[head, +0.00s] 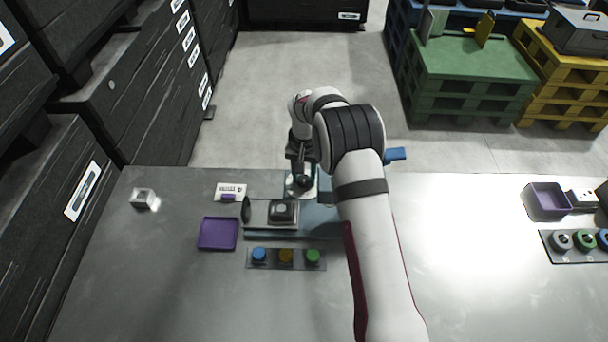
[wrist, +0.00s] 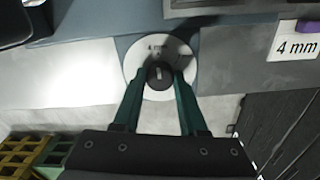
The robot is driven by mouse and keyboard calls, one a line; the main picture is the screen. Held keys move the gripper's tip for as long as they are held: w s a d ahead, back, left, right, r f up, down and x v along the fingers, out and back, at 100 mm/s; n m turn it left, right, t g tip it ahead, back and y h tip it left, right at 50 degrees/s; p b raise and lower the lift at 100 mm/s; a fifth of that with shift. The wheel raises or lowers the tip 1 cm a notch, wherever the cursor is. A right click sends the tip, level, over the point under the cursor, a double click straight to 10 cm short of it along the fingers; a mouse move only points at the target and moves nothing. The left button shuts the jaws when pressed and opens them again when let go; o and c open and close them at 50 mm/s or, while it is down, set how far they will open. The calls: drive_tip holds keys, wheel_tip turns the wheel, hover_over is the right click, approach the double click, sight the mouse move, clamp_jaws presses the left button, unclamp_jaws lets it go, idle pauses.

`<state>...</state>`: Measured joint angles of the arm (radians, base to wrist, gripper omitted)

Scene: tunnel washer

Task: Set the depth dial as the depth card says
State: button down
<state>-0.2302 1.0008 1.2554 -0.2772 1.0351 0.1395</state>
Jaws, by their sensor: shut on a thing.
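The depth dial is a white disc (wrist: 135,60) with a dark round knob (wrist: 160,83) at its centre. The disc is marked "4 mm" on its upper side; other marks are too faint to read. A short pale line on the knob points roughly up toward that mark. My gripper (wrist: 159,76) is shut on the knob, one green finger on each side. In the head view my gripper (head: 302,181) is over the dial (head: 292,194), partly hiding it. The depth card (wrist: 295,45) reads "4 mm"; it also shows in the head view (head: 236,187).
A grey machine with a dark block (head: 283,212) stands beside the dial. A small white box (head: 143,199) is at left. The front-left bench is clear.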

sight(304, 179)
idle(0.3)
drive_tip(key=shift+c, duration=2.2)
unclamp_jaws()
wheel_tip(304, 179, up, 16)
drive_tip(key=shift+f, duration=0.1)
drive_tip(key=shift+m+y, duration=0.3)
drive_tip(key=shift+m, duration=0.1)
drive_tip(key=s+d+r, duration=0.1)
drive_tip(key=s+r, duration=0.1)
drive_tip(key=s, duration=0.1)
drive_tip(key=s+d+r, duration=0.1)
drive_tip(key=s+r, duration=0.1)
drive_tip(key=s, duration=0.1)
drive_tip(key=s+d+r, duration=0.2)
drive_tip(key=s, duration=0.1)
drive_tip(key=shift+r, duration=0.25)
drive_tip(key=s+d+f+m, duration=0.1)
drive_tip(key=s+d, duration=0.1)
drive_tip(key=s, duration=1.1)
drive_tip(key=s+d+f+m+y, duration=0.1)
drive_tip(key=s+d, duration=0.1)
drive_tip(key=s, duration=1.2)
drive_tip(key=shift+s+f+m, duration=0.15)
drive_tip(key=shift+m, duration=0.15)
